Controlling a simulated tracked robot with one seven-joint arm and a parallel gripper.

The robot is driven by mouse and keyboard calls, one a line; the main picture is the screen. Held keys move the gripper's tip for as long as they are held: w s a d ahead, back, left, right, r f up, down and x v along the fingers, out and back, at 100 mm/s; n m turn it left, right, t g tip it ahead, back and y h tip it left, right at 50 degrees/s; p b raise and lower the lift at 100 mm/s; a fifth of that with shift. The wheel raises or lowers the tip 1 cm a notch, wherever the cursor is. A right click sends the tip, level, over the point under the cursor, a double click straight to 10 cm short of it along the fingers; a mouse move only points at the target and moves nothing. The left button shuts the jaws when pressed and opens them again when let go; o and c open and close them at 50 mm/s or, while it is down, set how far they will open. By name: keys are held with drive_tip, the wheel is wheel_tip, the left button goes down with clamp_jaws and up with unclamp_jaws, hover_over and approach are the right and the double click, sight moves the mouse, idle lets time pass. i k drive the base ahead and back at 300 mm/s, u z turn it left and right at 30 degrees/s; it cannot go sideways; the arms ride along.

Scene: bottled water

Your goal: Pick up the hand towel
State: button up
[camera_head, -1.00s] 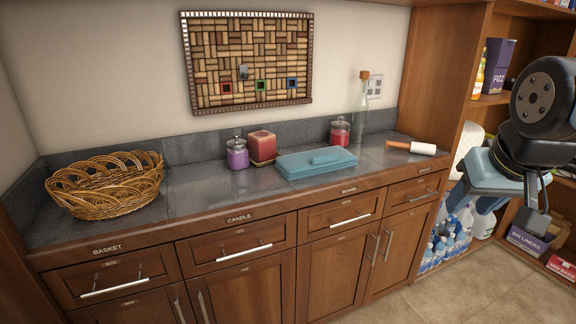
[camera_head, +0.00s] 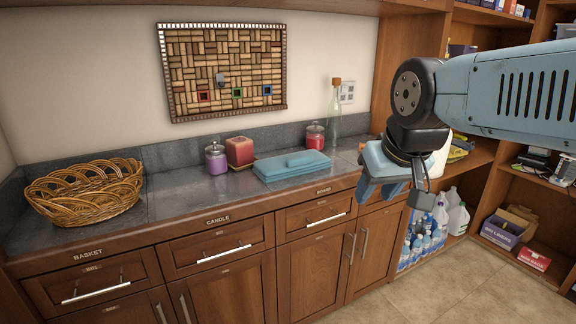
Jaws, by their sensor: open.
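A flat teal item that looks like the folded hand towel (camera_head: 280,170) lies on the dark counter, with a narrow raised strip of the same colour on top. My gripper (camera_head: 395,197) is open and empty.
A purple jar (camera_head: 216,159) and a red candle (camera_head: 239,152) stand left of the towel. A red-filled jar (camera_head: 315,137) and a glass bottle (camera_head: 335,115) stand behind it. A wicker basket (camera_head: 85,192) is at the left. Shelves (camera_head: 480,150) stand on the right.

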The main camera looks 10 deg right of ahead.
sight(280, 167)
drive_tip(key=u, duration=0.05)
drive_tip(key=i, duration=1)
drive_tip(key=z, duration=0.05)
